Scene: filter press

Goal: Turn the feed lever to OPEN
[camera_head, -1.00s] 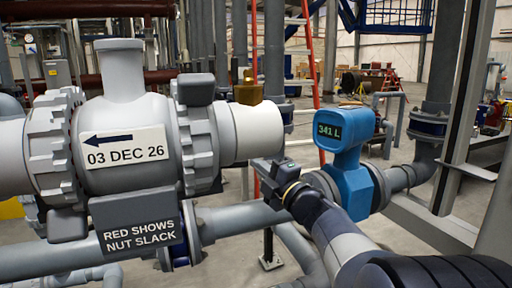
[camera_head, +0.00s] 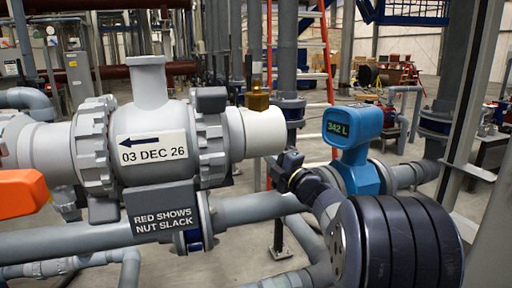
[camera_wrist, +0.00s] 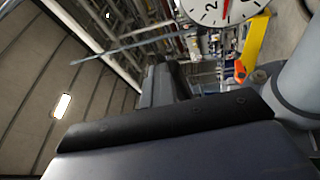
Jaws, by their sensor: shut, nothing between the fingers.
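An orange handle (camera_head: 20,193) pokes in at the left edge of the head view, cut off by the frame. It may be the feed lever; no OPEN mark is readable. A small orange thing (camera_wrist: 240,72) also shows in the wrist view beside a yellow bar (camera_wrist: 256,42); I cannot tell if it is the same handle. My gripper (camera_head: 284,160) is shut and empty in the middle of the head view, right of the big grey valve body and well apart from the orange handle. My forearm hides part of the pipe behind.
A grey valve body (camera_head: 150,110) carries a date plate (camera_head: 152,148) and a sign reading RED SHOWS NUT SLACK (camera_head: 160,215). A blue meter (camera_head: 353,140) reading 342 L stands close right of my gripper. A steel post (camera_head: 465,100) is at right. A dial (camera_wrist: 222,8) shows in the wrist view.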

